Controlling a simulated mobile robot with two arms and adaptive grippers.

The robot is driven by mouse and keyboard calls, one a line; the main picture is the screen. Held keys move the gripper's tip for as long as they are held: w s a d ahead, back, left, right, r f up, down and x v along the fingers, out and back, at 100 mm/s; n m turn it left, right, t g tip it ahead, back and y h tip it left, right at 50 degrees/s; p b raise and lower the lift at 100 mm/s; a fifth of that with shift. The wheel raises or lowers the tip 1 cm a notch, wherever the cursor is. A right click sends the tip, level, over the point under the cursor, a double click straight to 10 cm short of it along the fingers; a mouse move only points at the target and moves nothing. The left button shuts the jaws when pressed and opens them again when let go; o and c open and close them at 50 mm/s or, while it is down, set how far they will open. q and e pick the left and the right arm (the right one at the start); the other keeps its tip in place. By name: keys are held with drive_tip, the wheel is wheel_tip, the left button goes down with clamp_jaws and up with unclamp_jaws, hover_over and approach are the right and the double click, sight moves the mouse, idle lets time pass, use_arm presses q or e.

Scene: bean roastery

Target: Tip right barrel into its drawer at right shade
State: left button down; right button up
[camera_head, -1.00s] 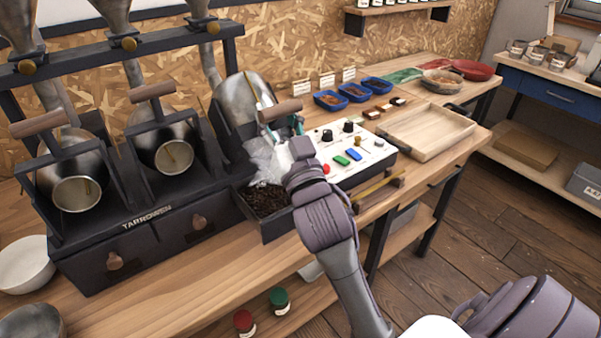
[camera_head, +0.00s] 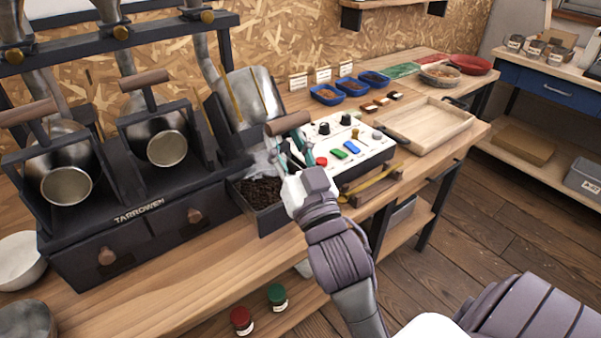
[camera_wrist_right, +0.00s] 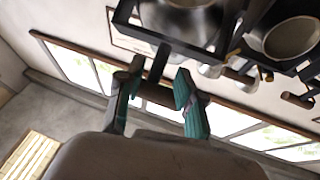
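The right barrel (camera_head: 248,97) is a metal drum tilted in its black frame at the right end of the roaster. Its brown handle (camera_head: 288,123) hangs low at the front. The right drawer (camera_head: 283,216) below is pulled out and holds dark brown beans (camera_head: 262,190). A pale, translucent patch (camera_head: 262,158) lies between barrel and drawer. My right gripper (camera_head: 294,150) is just below the handle, its teal fingers spread. In the right wrist view the fingers (camera_wrist_right: 157,100) stand apart, with the handle (camera_wrist_right: 158,94) beyond or between them; contact cannot be told. My left gripper is out of view.
Two more barrels (camera_head: 166,148) (camera_head: 66,186) stand to the left above shut drawers. A control panel (camera_head: 350,148) with knobs and coloured buttons is close to the right of my gripper. A wooden tray (camera_head: 430,125) lies further right.

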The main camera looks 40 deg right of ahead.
drive_tip(key=s, duration=0.1)
drive_tip(key=s+p, duration=0.1)
drive_tip(key=s, duration=0.2)
drive_tip(key=shift+s+a+r, duration=0.25)
drive_tip(key=shift+s+a, duration=0.15)
drive_tip(key=s+f, duration=0.1)
drive_tip(key=s+f+p, duration=0.1)
drive_tip(key=shift+s+a+f, duration=0.1)
drive_tip(key=shift+a+f, duration=0.2)
idle(2.2)
